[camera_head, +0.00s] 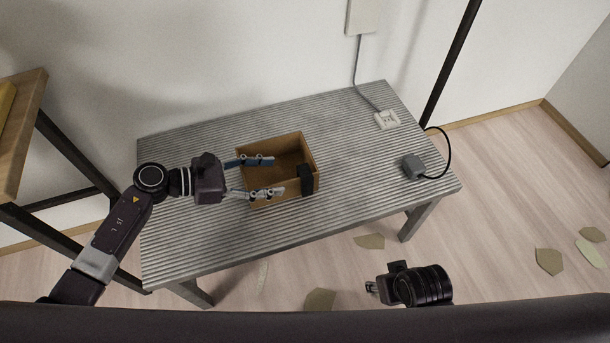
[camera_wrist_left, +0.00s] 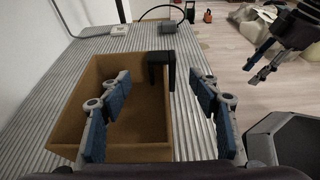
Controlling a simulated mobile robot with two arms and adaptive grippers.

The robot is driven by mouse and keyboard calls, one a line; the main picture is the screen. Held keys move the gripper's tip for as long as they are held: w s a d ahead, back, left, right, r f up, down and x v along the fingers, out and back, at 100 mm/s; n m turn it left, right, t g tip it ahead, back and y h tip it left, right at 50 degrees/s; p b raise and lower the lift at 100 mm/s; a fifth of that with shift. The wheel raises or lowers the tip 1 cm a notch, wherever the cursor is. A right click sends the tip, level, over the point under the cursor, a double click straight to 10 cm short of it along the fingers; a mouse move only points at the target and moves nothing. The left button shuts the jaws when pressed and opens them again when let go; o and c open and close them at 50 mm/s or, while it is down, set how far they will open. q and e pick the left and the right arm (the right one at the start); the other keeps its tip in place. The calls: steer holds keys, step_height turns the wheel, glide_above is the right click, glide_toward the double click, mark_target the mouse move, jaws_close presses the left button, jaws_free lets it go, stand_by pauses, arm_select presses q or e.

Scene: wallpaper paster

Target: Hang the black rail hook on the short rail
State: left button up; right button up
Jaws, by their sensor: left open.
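The black rail hook (camera_head: 306,181) sits at the front right corner of an open brown wooden box (camera_head: 285,141). In the left wrist view the black hook (camera_wrist_left: 161,67) is an angular piece at the box's far right rim, with a part hanging down. My left gripper (camera_head: 276,175) is open, its two fingers over the box, pointing at the hook from the left and apart from it. I cannot make out the short rail.
The box stands on a grey ribbed table (camera_head: 210,140). A white socket (camera_head: 387,120) and a grey adapter (camera_head: 413,167) with a black cable lie to the right. A wooden shelf (camera_head: 22,125) stands at the left. Paper scraps (camera_head: 369,241) lie on the floor.

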mark_target(303, 170)
arm_select(q)
steer(key=x, duration=0.7)
steer(key=shift+s+d+r, duration=0.1)
steer(key=shift+d+r, duration=0.05)
steer(key=shift+d, duration=0.1)
steer(key=shift+c, duration=0.3)
steer(key=c, duration=0.9)
